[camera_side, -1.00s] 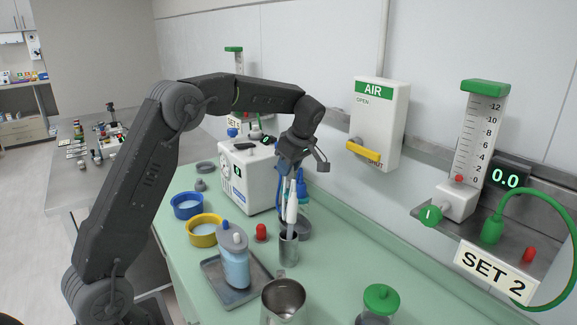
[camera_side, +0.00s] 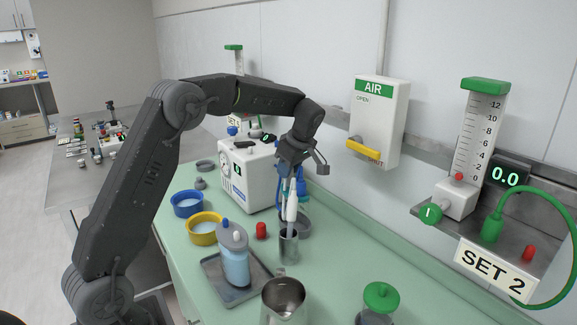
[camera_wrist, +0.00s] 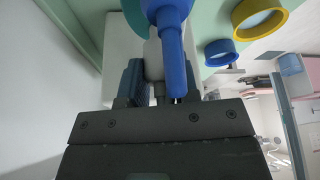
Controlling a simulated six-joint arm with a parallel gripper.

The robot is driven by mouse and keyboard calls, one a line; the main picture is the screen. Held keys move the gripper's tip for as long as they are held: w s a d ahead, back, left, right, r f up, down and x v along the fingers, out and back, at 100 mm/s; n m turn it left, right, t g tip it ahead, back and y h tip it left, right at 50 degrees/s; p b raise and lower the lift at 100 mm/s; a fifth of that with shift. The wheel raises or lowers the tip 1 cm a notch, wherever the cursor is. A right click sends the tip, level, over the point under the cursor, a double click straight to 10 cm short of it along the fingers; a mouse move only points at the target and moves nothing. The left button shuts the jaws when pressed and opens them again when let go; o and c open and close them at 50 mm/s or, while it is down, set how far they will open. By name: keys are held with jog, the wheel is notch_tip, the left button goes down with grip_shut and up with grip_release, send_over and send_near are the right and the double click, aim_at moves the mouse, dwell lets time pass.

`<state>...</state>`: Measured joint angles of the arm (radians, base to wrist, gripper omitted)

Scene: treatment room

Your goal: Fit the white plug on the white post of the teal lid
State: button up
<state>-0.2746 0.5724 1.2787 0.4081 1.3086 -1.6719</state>
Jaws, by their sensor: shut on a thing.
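My gripper (camera_wrist: 160,79) is shut on a white piece, which I take for the white plug (camera_wrist: 153,62); it shows between the fingers in the wrist view. A blue bent piece (camera_wrist: 174,58) passes in front of it and hides part of it. Part of a teal round thing, likely the teal lid (camera_wrist: 131,12), shows beyond the blue piece. In the side view my gripper (camera_side: 292,172) points down behind the metal cup. Its fingertips, the plug's end and any white post are hidden there, so I cannot tell whether plug and post touch.
A metal cup (camera_side: 288,248) with white sticks stands just in front of my gripper. A white machine (camera_side: 240,180) is close on the left. A bottle (camera_side: 236,266) stands on a grey tray. Blue (camera_side: 187,210) and yellow (camera_side: 205,239) bowls sit left; a steel jug (camera_side: 284,301) is nearer.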

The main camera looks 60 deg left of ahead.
jog(key=shift+f, duration=0.95)
dwell(1.0)
jog(key=o, duration=1)
jog(key=shift+r, duration=3.5)
